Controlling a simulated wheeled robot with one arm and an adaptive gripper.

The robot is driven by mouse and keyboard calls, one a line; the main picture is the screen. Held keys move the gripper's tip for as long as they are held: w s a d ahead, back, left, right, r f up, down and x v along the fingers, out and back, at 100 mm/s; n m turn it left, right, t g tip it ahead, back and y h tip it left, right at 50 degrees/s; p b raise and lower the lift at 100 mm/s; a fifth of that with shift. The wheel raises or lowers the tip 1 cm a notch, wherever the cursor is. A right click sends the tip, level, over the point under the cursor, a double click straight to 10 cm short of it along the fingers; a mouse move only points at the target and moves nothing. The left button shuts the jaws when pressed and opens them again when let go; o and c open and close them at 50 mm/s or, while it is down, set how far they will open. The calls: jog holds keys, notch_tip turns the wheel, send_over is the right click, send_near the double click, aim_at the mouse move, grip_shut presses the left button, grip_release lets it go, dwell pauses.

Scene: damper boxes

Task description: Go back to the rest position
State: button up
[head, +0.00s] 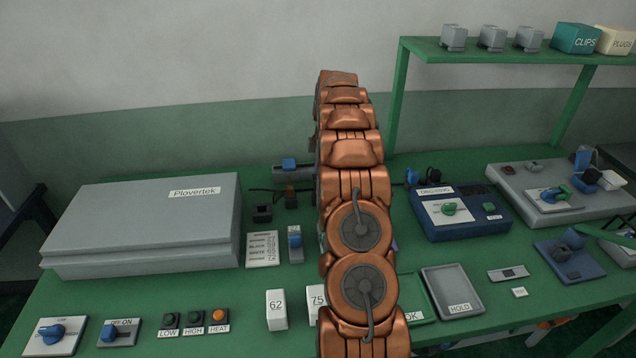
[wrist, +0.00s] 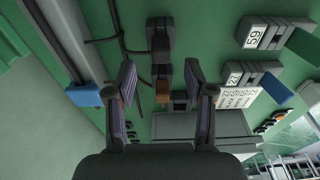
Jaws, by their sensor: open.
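My gripper (wrist: 160,80) shows in the wrist view with its two fingers spread wide apart. It is open and holds nothing. Below the gap between the fingers is a dark block with an orange-brown part (wrist: 162,92), over the green bench. I cannot tell the height of the fingers above it. In the head view my copper-coloured arm stands upright across the middle and hides part of the bench. The gripper itself cannot be made out there.
The green bench (head: 150,285) holds a large grey Plovertek box (head: 140,222) at left, white blocks marked 62 (head: 276,309) and 75 (head: 315,302), a HOLD tray (head: 460,308) and a blue device (head: 465,222). A green shelf (head: 480,50) stands at back right.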

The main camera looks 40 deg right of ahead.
notch_tip(320, 180, up, 7)
jog(key=shift+s+d, duration=0.3)
jog(key=shift+a, duration=0.15)
jog(key=s+a+r+m, duration=0.2)
jog(key=s+a+r, duration=0.1)
jog(key=a, duration=0.7)
jog(key=s+a+r+m+g, duration=0.1)
jog(key=s+a+r, duration=0.25)
jog(key=a, duration=0.55)
jog(key=s+a+r+m, duration=0.2)
jog(key=a+r, duration=0.1)
jog(key=a, duration=0.7)
jog(key=s+a+f+m, duration=0.1)
jog(key=s+a+m, duration=0.1)
jog(key=s+a, duration=0.3)
jog(key=s+a+f+m+g, duration=0.1)
jog(key=s+a, duration=0.4)
jog(key=s, duration=0.8)
jog(key=s+a+f+m+h, duration=0.1)
jog(key=s+a, duration=0.4)
jog(key=s, duration=0.5)
jog(key=shift+f+m+g, duration=0.3)
jog(key=shift+f+m, duration=0.35)
jog(key=shift+m, duration=0.15)
